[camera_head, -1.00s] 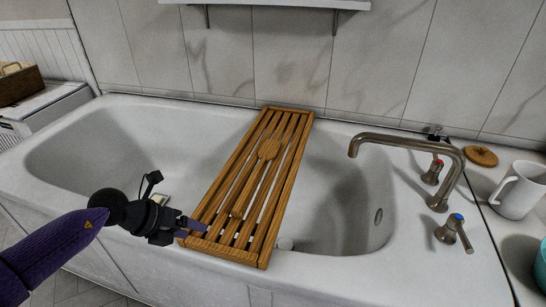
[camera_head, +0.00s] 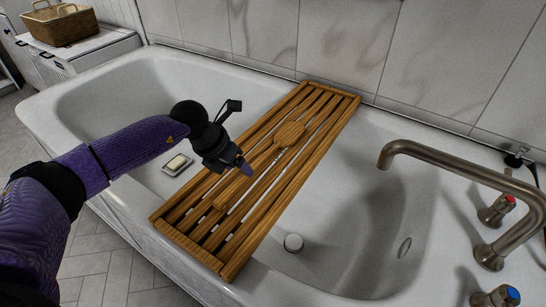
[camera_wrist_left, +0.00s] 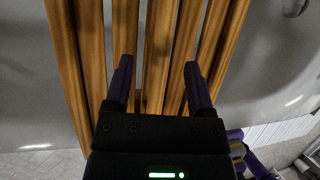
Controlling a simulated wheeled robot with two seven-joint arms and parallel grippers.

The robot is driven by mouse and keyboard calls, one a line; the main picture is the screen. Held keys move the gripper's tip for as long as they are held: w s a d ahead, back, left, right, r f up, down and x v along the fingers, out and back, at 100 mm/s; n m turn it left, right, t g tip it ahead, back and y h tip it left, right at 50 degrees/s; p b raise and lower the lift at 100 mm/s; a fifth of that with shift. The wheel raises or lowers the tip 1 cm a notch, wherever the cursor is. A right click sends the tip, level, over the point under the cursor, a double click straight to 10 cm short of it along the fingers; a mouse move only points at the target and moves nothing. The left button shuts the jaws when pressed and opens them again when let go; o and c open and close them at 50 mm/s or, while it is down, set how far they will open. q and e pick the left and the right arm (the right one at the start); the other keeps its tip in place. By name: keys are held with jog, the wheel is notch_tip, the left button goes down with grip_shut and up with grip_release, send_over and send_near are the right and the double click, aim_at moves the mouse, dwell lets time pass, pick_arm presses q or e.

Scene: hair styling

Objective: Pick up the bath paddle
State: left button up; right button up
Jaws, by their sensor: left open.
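The bath paddle (camera_head: 289,135) is wooden, with a rounded head and a long handle. It lies on a slatted wooden bath tray (camera_head: 190,245), its head toward the wall and its handle toward the near side. My left gripper (camera_head: 246,170) is above the tray, by the middle of the handle, and hides part of it. In the left wrist view the open fingers (camera_wrist_left: 158,66) point along the wooden strips of the tray. I cannot tell there which strip is the handle, or whether the fingers touch it.
The tray spans a white bathtub (camera_head: 130,85). A soap dish (camera_head: 177,164) is left of the tray. A curved metal faucet (camera_head: 450,175) with red-marked (camera_head: 497,209) and blue-marked taps (camera_head: 497,298) is at right. A basket (camera_head: 62,25) stands at the far left.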

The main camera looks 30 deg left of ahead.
aim_at(243, 175)
pick_arm(q)
jog(key=b+x, duration=0.2)
jog(key=x, duration=0.2)
jog(key=shift+s, duration=0.1)
jog(key=shift+r, duration=0.25)
grip_shut()
pick_arm(e)
jog(key=shift+s+d+f, duration=0.1)
jog(key=shift+d+f, duration=0.1)
jog(key=shift+f, duration=0.4)
jog(key=shift+s+d+f, duration=0.1)
jog(key=shift+d+f, duration=0.1)
jog(key=shift+f, duration=0.35)
jog(key=shift+s+a, duration=0.15)
jog(key=shift+a, duration=0.25)
jog(key=shift+d, duration=0.25)
